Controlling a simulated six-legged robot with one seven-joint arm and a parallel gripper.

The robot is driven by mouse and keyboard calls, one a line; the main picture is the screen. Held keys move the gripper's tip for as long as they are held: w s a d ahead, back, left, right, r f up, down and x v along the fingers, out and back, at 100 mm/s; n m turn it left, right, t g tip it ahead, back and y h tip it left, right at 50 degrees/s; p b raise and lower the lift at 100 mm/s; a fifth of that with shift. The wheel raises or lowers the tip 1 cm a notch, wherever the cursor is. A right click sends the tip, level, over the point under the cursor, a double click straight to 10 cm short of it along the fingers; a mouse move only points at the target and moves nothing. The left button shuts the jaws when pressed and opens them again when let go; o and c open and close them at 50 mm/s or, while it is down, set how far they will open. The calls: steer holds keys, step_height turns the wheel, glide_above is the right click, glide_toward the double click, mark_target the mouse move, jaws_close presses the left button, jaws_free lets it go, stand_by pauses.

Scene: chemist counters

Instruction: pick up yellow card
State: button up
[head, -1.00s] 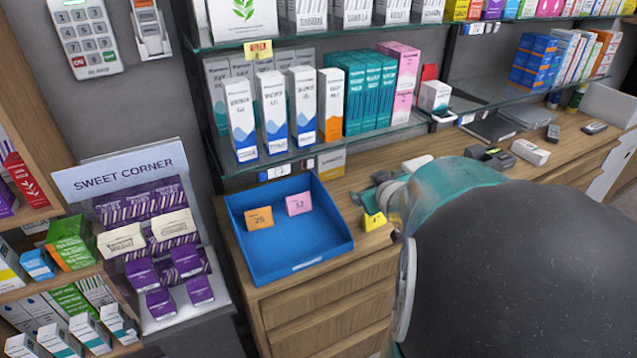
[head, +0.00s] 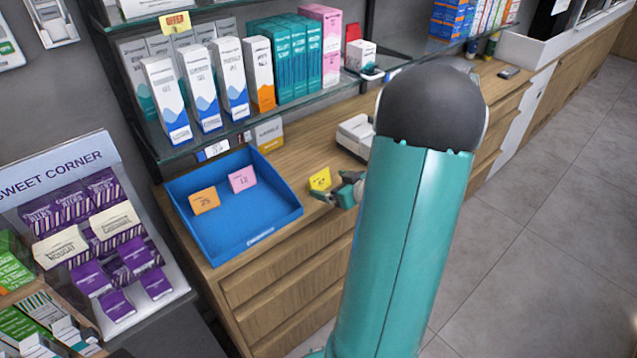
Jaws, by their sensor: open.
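The yellow card (head: 320,179) stands on the wooden counter, just right of the blue tray. It has dark marks on its face that are too small to read. My gripper (head: 337,190) is open beside the card, at its lower right, with its fingers towards it. I cannot tell whether a finger touches the card. My teal arm hides the counter to the right of the gripper.
The blue tray (head: 283,220) holds an orange card (head: 204,200) and a pink card (head: 242,177). A glass shelf (head: 215,132) with several boxes overhangs the back of the counter. A white device (head: 355,135) sits behind the gripper.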

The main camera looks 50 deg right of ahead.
mark_target(321, 182)
steer(key=x, duration=0.5)
steer(key=shift+w+f, duration=0.15)
steer(key=shift+w, duration=0.2)
steer(key=c, duration=1.1)
